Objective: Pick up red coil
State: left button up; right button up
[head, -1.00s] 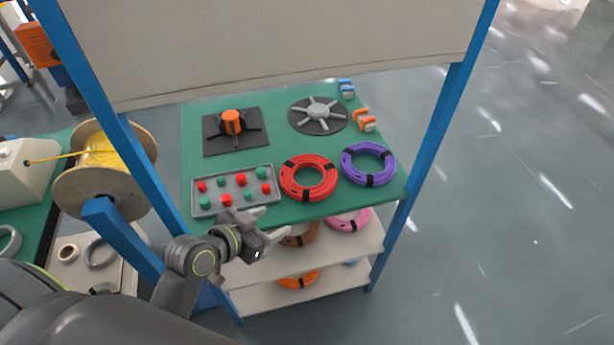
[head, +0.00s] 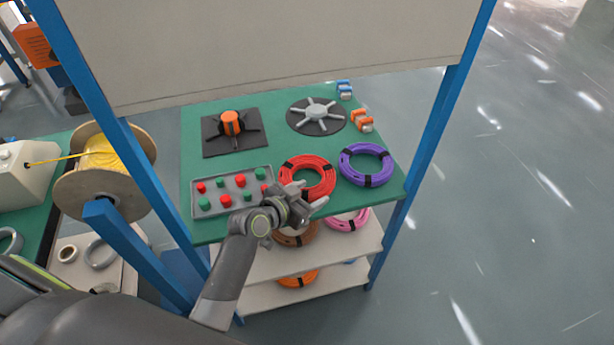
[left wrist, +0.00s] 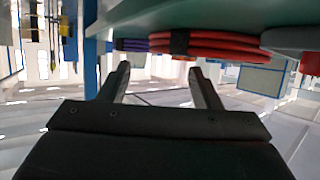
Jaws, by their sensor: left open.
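The red coil (head: 306,166) lies flat on the green top of the workbench (head: 260,139), between the tray of buttons and the purple coil. It has black ties around it. My left gripper (head: 309,196) is open and empty at the front edge of the top, just in front of the coil; its fingers overlap the coil's near side in the head view. In the left wrist view the red coil (left wrist: 222,44) shows just beyond the two spread fingers (left wrist: 159,83), with a black tie near the middle. My right gripper does not show.
A grey tray (head: 268,178) with red and green buttons sits left of the coil. A purple coil (head: 366,150) lies to the right. Blue posts (head: 430,135) flank the bench. More coils, including a pink one (head: 346,222), lie on shelves below.

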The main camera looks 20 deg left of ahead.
aim_at(323, 188)
pick_arm(q)
jog(key=shift+p+x, duration=0.3)
jog(key=shift+x, duration=2.4)
jog(key=shift+a+f, duration=0.1)
jog(key=shift+s, duration=0.1)
jog(key=c, duration=1.2)
